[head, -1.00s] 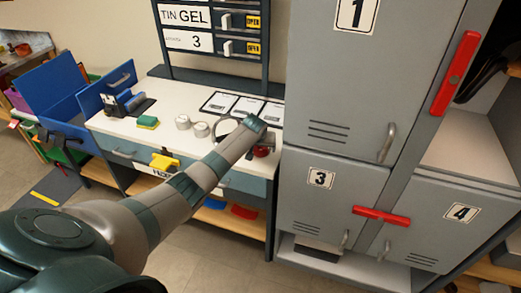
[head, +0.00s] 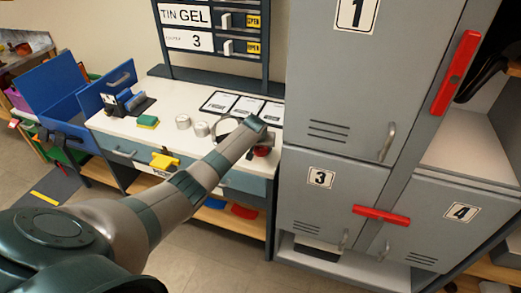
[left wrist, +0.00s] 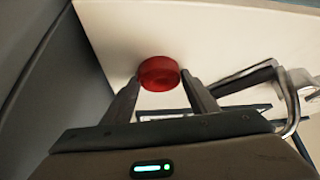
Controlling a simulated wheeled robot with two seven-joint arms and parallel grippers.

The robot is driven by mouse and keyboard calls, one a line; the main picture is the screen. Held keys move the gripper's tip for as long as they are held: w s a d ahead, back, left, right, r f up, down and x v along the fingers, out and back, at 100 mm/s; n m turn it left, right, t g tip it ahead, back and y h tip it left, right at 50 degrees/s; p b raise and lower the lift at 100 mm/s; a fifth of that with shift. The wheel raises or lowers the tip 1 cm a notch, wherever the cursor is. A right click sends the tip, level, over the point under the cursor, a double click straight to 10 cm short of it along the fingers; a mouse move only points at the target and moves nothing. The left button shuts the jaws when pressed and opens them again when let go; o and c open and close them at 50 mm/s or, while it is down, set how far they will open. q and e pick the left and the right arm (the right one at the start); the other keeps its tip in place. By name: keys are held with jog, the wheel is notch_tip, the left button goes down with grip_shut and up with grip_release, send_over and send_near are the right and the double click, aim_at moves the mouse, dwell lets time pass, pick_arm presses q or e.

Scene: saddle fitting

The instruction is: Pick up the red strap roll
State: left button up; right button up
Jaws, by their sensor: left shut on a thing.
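The red strap roll (head: 262,151) shows at the right end of the white workbench in the head view, just past the end of my left arm. In the left wrist view the roll (left wrist: 158,73) is a round red disc with a slightly hollow face, between the two dark fingers of my left gripper (left wrist: 160,82). The fingers are closed on its sides. White surface lies behind it; whether it still touches the bench I cannot tell. In the head view the forearm hides most of the gripper. My right gripper is not in view.
The white workbench (head: 160,110) carries a sponge (head: 148,122), pale rolls (head: 183,121) and cards (head: 220,103). A grey ring-shaped part (left wrist: 285,100) is right of the gripper. Grey lockers (head: 330,205) stand close on the right of the bench.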

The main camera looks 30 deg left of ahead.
aim_at(260, 149)
pick_arm(q)
jog(key=shift+r, duration=0.1)
notch_tip(260, 149, up, 10)
jog(key=b, duration=0.2)
dwell(0.4)
dwell(0.5)
